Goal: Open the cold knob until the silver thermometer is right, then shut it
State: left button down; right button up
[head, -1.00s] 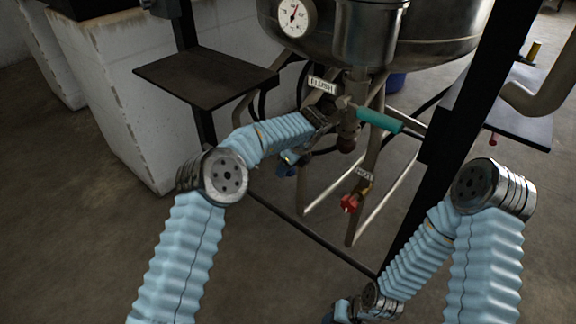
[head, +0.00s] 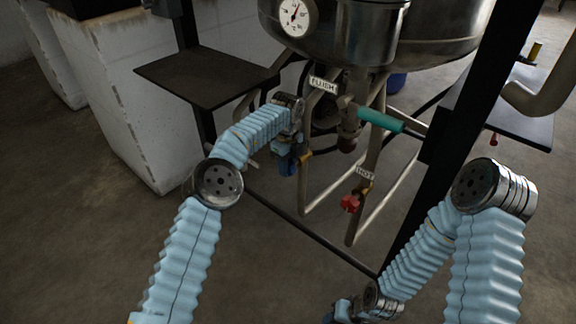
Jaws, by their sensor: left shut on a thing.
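The silver-rimmed thermometer (head: 294,17) is a round white dial on the steel vessel. Its needle points up and slightly right; the numbers are too small to read. The blue cold knob (head: 287,167) is low on the pipework, left of the frame pipes, and its tag is not readable. My left gripper (head: 296,150) reaches down to the knob from above and is shut on it; the wrist hides much of the fingers.
A red knob (head: 350,203) tagged HOT hangs to the right. A dark shelf (head: 205,72) is at the left, and a black post (head: 450,140) at the right. The floor in front is clear.

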pick_arm(q)
jog(key=shift+w+g+h, duration=0.1)
jog(key=shift+g+h, duration=0.2)
jog(key=shift+h, duration=0.2)
jog(key=c, duration=0.9)
grip_release()
